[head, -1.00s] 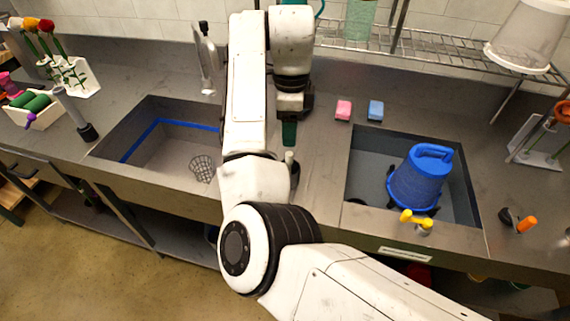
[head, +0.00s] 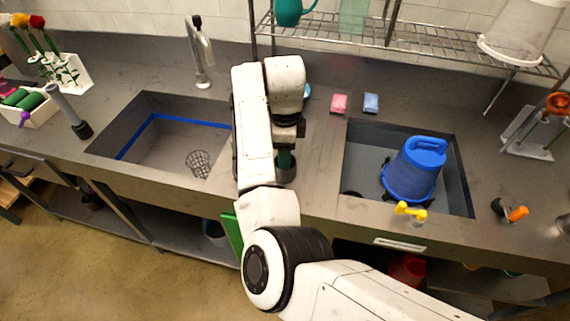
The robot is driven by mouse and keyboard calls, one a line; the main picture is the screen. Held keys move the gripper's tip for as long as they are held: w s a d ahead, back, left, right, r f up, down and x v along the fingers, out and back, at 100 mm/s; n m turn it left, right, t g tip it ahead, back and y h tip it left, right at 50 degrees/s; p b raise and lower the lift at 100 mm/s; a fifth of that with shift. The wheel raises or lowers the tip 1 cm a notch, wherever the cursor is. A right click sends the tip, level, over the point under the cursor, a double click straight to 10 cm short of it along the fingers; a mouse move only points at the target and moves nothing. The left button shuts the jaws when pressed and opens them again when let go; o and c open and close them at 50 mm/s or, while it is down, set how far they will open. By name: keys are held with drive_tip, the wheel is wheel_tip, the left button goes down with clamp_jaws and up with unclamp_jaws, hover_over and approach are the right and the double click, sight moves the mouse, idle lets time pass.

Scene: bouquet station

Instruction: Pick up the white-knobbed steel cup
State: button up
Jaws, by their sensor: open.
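My gripper (head: 285,157) points down from the end of my arm, over the counter strip between the two sinks. It is open, and a green part shows at its tip. A dark grey cup-like body (head: 289,174) shows right under and behind the gripper tip, close to the counter's front. It stands where the pale-knobbed cup showed earlier. Its white knob is hidden by the gripper now. I cannot tell whether the fingers are around the cup or touching it.
The left sink (head: 140,125) holds a wire basket (head: 198,163). The right sink (head: 360,150) holds a blue bucket (head: 415,170). A yellow-knobbed item (head: 410,211) stands at its front edge. Pink (head: 339,103) and blue (head: 371,102) sponges lie behind. A wire shelf (head: 430,38) hangs above.

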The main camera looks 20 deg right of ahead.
drive_tip(key=shift+c, duration=0.2)
clamp_jaws()
idle(0.6)
